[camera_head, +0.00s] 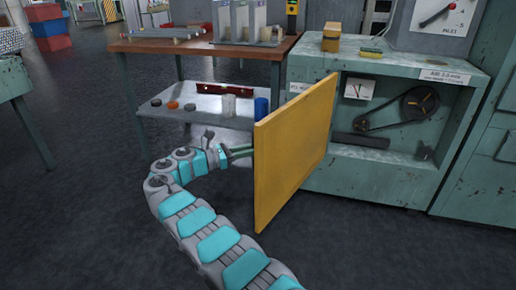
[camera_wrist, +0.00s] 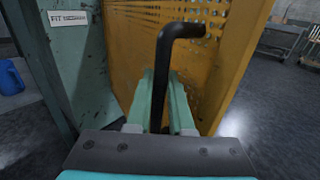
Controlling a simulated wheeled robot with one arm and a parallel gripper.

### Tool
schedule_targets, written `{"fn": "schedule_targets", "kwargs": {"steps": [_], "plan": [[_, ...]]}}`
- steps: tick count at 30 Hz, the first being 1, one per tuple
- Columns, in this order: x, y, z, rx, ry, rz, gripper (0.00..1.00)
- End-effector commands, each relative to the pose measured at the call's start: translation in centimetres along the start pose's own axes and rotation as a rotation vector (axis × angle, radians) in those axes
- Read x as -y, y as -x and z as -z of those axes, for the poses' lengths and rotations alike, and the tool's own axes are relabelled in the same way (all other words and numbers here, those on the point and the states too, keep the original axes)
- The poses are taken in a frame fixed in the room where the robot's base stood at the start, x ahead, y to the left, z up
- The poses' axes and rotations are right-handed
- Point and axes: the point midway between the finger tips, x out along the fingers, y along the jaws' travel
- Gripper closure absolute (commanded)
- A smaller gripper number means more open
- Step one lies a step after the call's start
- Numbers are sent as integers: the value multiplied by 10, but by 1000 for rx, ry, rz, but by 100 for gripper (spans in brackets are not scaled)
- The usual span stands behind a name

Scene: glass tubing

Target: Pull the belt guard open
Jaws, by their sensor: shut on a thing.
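The yellow belt guard (camera_head: 292,155) stands swung out from the front of the green machine (camera_head: 385,178), open at a wide angle. The belt and pulley (camera_head: 408,108) show uncovered in the recess behind it. In the wrist view the guard (camera_wrist: 150,40) is perforated and carries a black bent handle (camera_wrist: 182,32). My gripper (camera_wrist: 161,100) is shut on this handle, with a green finger on each side of it. In the head view my gripper (camera_head: 240,152) reaches the guard's left side; its fingertips and the handle are hidden behind the panel.
A wooden-topped bench (camera_head: 190,45) with a lower shelf (camera_head: 205,98) stands left of the machine. A blue container (camera_head: 262,107) sits on the shelf close to the guard. Grey floor (camera_head: 90,225) is clear at the left and front.

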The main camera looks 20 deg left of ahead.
Motion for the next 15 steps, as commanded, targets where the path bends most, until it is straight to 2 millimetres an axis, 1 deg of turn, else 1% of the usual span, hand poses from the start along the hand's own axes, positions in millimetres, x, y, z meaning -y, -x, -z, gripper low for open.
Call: {"fn": "schedule_targets", "kwargs": {"steps": [10,11,15], "plan": [[0,-1,1,-1,2,2,100],[0,-1,1,-1,2,2,79],[0,-1,0,-1,1,2,63]]}}
